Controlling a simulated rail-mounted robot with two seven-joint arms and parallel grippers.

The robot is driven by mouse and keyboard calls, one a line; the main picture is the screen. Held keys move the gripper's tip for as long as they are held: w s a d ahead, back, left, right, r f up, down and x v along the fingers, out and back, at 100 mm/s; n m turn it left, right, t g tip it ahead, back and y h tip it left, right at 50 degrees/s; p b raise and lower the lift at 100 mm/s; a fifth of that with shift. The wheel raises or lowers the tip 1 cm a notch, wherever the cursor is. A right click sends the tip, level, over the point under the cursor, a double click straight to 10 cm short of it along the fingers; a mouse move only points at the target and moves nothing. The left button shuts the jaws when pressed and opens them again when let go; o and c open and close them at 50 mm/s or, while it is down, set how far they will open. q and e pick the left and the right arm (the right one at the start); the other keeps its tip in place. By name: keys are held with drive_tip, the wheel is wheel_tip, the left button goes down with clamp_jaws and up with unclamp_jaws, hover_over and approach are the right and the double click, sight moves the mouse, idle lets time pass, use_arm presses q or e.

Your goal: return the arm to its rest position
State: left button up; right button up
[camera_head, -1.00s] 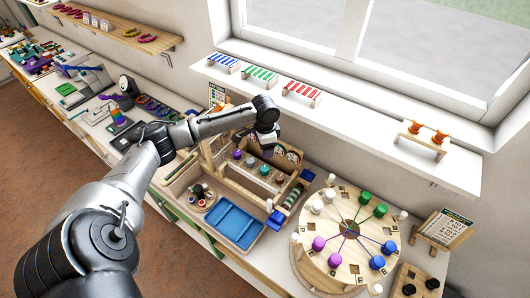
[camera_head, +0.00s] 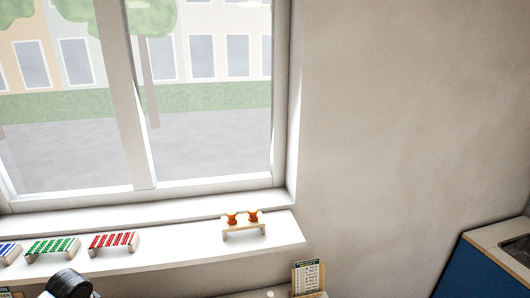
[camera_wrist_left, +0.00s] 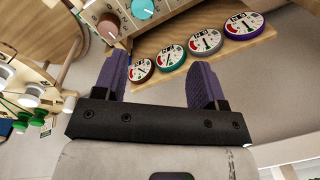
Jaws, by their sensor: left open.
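My left gripper (camera_wrist_left: 160,85) shows in the left wrist view with its two purple fingers wide apart and nothing between them. Beyond the fingertips is a wooden strip (camera_wrist_left: 200,55) with several round dials, among them a teal-rimmed dial (camera_wrist_left: 171,58) and a purple-rimmed dial (camera_wrist_left: 244,26). I cannot tell whether the fingers touch the strip. In the head view only a dark rounded part of my arm shows at the bottom left edge; the gripper itself is out of that view. My right gripper is in neither view.
On the sill stand a green rack (camera_head: 52,246), a red rack (camera_head: 113,241) and a small stand with orange cups (camera_head: 243,226). A printed card (camera_head: 308,277) stands below. A blue cabinet (camera_head: 480,270) is at the right. White and green pegs (camera_wrist_left: 33,93) are left of the gripper.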

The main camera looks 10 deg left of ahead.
use_arm(q)
drive_tip(key=w+d+r+m+t+y, duration=0.2)
drive_tip(key=w+d+r+t+y, duration=0.3)
drive_tip(key=r, duration=0.3)
drive_tip(key=s+d+r+t+h+p, duration=0.2)
drive_tip(key=s+d+t+p, duration=0.15)
drive_tip(key=d, duration=1.05)
drive_tip(key=s+d+f+n+g+h+p, duration=0.1)
drive_tip(key=s+d, duration=0.3)
drive_tip(key=s, duration=0.4)
drive_tip(key=s+d+f+g+h+p, duration=0.2)
drive_tip(key=s+d+f+p, duration=0.1)
drive_tip(key=s, duration=0.6)
drive_tip(key=s+d+f+n+g+h+p, duration=0.1)
drive_tip(key=s+d+f+g+p, duration=0.1)
drive_tip(key=s+d, duration=0.5)
drive_tip(key=shift+s+f+n+p, duration=0.3)
drive_tip(key=shift+s+f+p, duration=0.3)
drive_tip(key=shift+s+p, duration=0.6)
